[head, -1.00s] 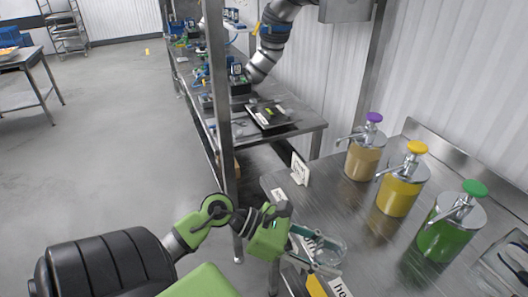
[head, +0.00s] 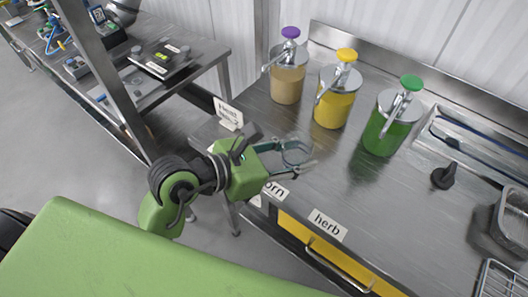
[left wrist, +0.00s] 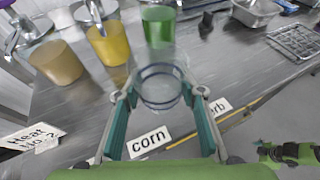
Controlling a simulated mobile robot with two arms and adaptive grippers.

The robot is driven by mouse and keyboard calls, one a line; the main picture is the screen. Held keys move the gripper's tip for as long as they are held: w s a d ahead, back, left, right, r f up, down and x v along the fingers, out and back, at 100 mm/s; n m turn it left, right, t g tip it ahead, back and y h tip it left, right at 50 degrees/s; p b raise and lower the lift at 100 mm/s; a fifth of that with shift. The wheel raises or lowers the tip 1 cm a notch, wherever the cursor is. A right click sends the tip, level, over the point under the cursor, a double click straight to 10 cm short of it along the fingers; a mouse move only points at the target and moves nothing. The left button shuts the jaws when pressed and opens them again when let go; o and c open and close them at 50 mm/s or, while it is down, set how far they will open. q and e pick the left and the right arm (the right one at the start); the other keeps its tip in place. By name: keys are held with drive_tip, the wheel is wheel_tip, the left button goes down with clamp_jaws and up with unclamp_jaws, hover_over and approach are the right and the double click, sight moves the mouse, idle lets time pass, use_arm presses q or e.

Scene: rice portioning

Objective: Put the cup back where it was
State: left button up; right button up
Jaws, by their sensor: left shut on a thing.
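The cup (left wrist: 161,88) is clear and see-through, with dark rings near its rim. My left gripper (head: 296,155) is shut on it, one finger on each side. In the head view the cup (head: 297,152) shows only faintly between the fingers. It is over the left front part of the steel counter, near the "corn" label (head: 272,190). I cannot tell whether its base touches the counter.
Three pump dispensers, tan (head: 288,84), yellow (head: 333,98) and green (head: 390,127), stand along the counter's back. A "herb" label (head: 328,224) is on the front edge. A black knob (head: 445,175) and a metal pan (head: 511,220) are on the right. The counter's middle is clear.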

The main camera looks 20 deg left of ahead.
use_arm(q)
wheel_tip(320, 180, down, 2)
drive_tip(key=w+a+b, duration=0.2)
drive_tip(key=a, duration=0.1)
drive_tip(key=p, duration=0.2)
hover_over(264, 155)
drive_tip(key=f, duration=0.7)
drive_tip(key=shift+s+d, duration=0.2)
drive_tip(key=shift+s, duration=0.1)
drive_tip(key=shift+w+a+f, duration=0.15)
drive_tip(key=shift+f, duration=0.05)
wheel_tip(264, 155, down, 3)
drive_tip(key=shift+r+p, duration=0.1)
drive_tip(key=shift+p, duration=0.45)
drive_tip(key=shift+f, duration=0.3)
use_arm(e)
drive_tip(key=shift+w+a, duration=0.15)
drive_tip(key=shift+a, duration=0.2)
use_arm(q)
drive_tip(key=o, duration=1.2)
drive_tip(key=shift+f, duration=0.1)
use_arm(e)
drive_tip(key=shift+f, duration=0.1)
